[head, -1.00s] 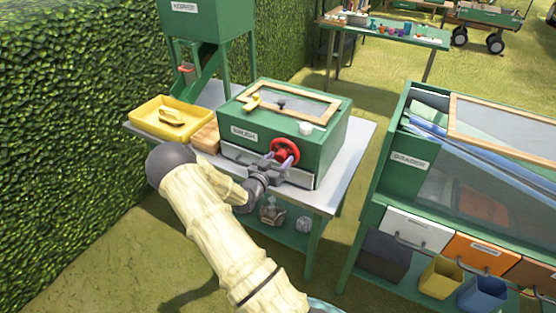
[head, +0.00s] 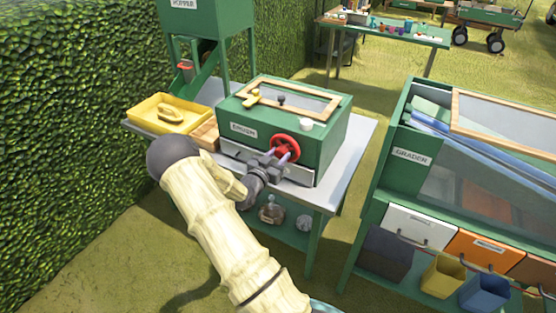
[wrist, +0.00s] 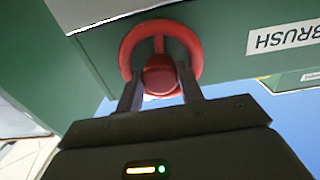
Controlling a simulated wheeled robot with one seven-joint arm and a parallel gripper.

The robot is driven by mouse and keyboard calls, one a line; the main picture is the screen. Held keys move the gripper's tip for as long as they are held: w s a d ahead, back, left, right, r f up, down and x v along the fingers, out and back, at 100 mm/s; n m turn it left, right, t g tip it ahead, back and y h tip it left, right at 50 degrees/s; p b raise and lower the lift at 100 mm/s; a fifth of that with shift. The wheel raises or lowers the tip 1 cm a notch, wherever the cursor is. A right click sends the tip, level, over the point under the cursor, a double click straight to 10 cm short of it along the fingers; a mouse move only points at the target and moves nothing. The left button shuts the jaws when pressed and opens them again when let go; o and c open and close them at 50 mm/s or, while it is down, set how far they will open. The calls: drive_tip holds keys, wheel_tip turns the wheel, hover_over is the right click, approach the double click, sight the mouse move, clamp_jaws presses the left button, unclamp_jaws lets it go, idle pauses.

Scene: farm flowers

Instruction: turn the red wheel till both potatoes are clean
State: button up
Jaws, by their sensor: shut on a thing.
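The red wheel (head: 285,148) is on the front of the green brush box (head: 318,150), near its right side. It also shows in the wrist view (wrist: 140,50). My gripper (head: 281,155) is at the wheel, and in the wrist view its two fingers (wrist: 160,88) are shut on the wheel's red knob (wrist: 160,72). The box has a framed window (head: 300,98) in its lid, but the inside is too dim and small to make out. I cannot see any potatoes.
A yellow tray (head: 146,113) with a yellow tool in it stands left of the box, under the green hopper (head: 205,20). The green grader (head: 408,140) with several drawers and bins stands at right. A hedge (head: 70,110) lies along the left.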

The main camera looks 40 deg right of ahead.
drive_tip(key=m+b, duration=0.2)
drive_tip(key=b, duration=0.1)
drive_tip(key=m+b, duration=0.2)
drive_tip(key=b, duration=0.1)
drive_tip(key=m+b, duration=0.3)
drive_tip(key=shift+f, duration=0.35)
drive_tip(key=m+b, duration=0.3)
drive_tip(key=b, duration=0.2)
drive_tip(key=shift+b, duration=0.4)
drive_tip(key=m+b, duration=0.3)
drive_tip(key=b, duration=0.2)
drive_tip(key=shift+m+b, duration=0.3)
drive_tip(key=shift+m, duration=0.1)
drive_tip(key=m+b, duration=0.3)
drive_tip(key=b, duration=0.2)
drive_tip(key=shift+y, duration=0.3)
drive_tip(key=m+b, duration=0.4)
drive_tip(key=b, duration=0.3)
drive_tip(key=shift+m, duration=0.3)
drive_tip(key=m+b, duration=0.4)
drive_tip(key=b, duration=0.3)
drive_tip(key=shift+r+m+t, duration=0.15)
drive_tip(key=shift+m+t, duration=0.15)
drive_tip(key=shift+t, duration=0.1)
drive_tip(key=shift+r+m+b, duration=0.2)
drive_tip(key=shift+m+b, duration=0.5)
